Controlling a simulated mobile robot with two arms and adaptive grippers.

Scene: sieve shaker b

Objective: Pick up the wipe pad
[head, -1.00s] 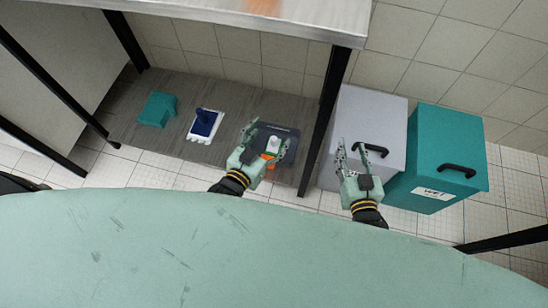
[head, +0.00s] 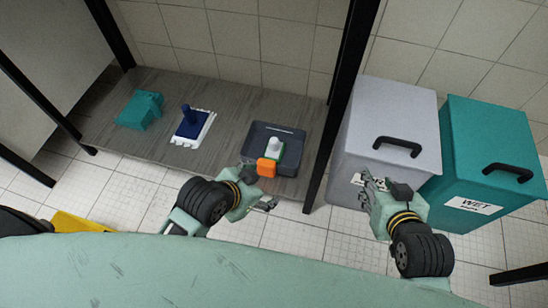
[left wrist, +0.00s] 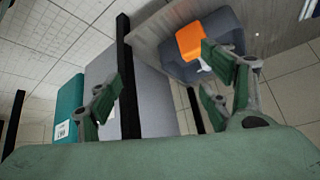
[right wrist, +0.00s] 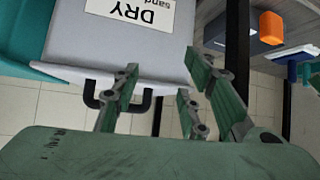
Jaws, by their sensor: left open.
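A navy-blue pad with an upright handle and a white underside (head: 191,127), which looks like the wipe pad, lies on the middle of the grey shelf (head: 225,120). Part of it shows at the right edge of the right wrist view (right wrist: 296,54). My left gripper (head: 262,188) is open and empty, in front of the dark tray and to the right of the pad. In the left wrist view its fingers (left wrist: 160,75) are apart, with the tray beyond. My right gripper (head: 372,188) is open and empty before the grey bin; its fingers (right wrist: 160,65) stand apart.
The dark tray (head: 292,129) holds a white-and-green item (head: 275,149) and an orange block (head: 266,168). A teal block (head: 140,110) lies at the shelf's left. A black post (head: 340,115) separates the shelf from the grey bin (head: 388,110) and teal bin (head: 490,140).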

